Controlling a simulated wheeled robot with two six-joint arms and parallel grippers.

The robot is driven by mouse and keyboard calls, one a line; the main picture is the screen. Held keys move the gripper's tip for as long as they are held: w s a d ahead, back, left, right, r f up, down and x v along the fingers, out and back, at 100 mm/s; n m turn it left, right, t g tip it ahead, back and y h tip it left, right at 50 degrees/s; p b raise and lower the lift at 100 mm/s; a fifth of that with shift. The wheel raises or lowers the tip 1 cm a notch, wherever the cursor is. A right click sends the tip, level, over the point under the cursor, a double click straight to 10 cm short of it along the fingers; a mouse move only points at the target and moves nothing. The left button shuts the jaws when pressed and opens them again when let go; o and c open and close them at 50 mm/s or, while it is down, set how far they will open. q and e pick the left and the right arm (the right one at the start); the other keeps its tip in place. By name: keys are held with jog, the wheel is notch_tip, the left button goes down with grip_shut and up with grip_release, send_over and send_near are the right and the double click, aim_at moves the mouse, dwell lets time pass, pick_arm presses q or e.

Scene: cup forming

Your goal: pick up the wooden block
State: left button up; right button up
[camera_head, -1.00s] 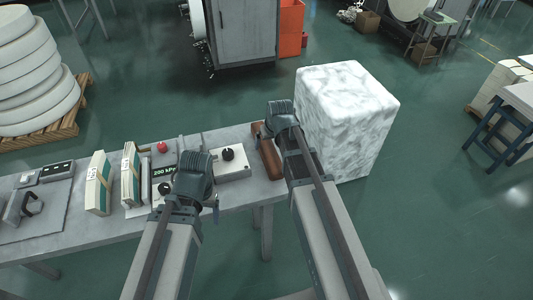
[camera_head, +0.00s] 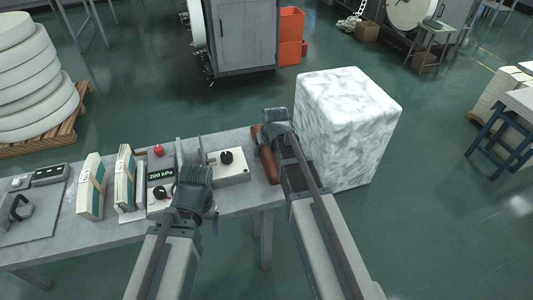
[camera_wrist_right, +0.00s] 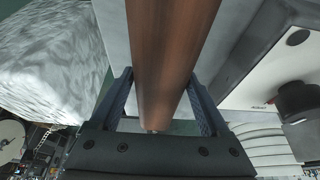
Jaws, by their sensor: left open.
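The wooden block (camera_head: 267,160) is a long brown piece at the right end of the grey bench (camera_head: 228,202). My right gripper (camera_head: 275,120) is over it and hides part of it. In the right wrist view the block (camera_wrist_right: 170,50) runs between the two fingers of my right gripper (camera_wrist_right: 160,85), one on each side. The fingertips are very close to its sides; whether they press on it I cannot tell. My left gripper (camera_head: 194,178) is open over the bench, left of the block; its fingertips are hard to see.
A control box with a black knob (camera_head: 229,165) stands just left of the block. A pressure display (camera_head: 160,175) and two upright book-like stacks (camera_head: 91,187) are further left. A large white marbled cube (camera_head: 347,128) stands right of the bench.

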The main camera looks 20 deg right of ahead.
grip_shut()
pick_arm(q)
jog(key=shift+r, duration=0.1)
pick_arm(e)
jog(key=shift+r, duration=0.1)
dwell(0.3)
